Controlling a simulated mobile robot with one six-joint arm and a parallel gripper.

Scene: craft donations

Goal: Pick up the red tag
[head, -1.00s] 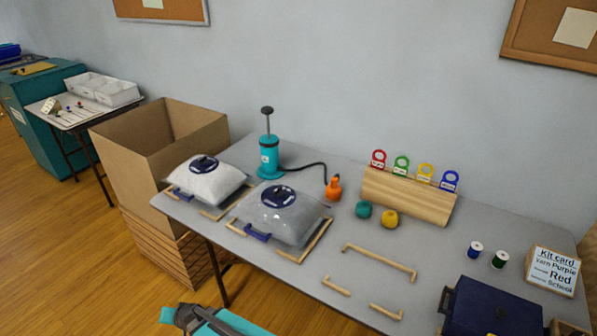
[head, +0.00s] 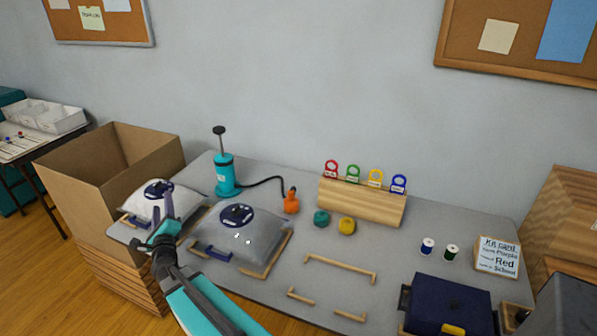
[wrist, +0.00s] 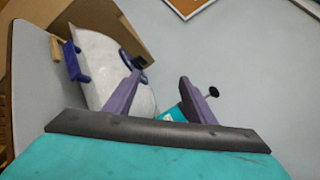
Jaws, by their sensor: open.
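The red tag (head: 331,169) is a ring-topped tag standing at the left end of a row in a wooden block (head: 362,203) at the back of the grey table. Green (head: 353,173), yellow (head: 376,178) and blue (head: 399,184) tags stand to its right. My gripper (head: 160,222) is at the left of the table, in front of the white bag, well left of the red tag. In the wrist view its two purple fingers (wrist: 165,88) are apart with nothing held between them. The red tag is not in the wrist view.
Teal (head: 321,218) and yellow (head: 347,226) yarn balls sit before the block. A navy box (head: 450,304) stands at front right.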

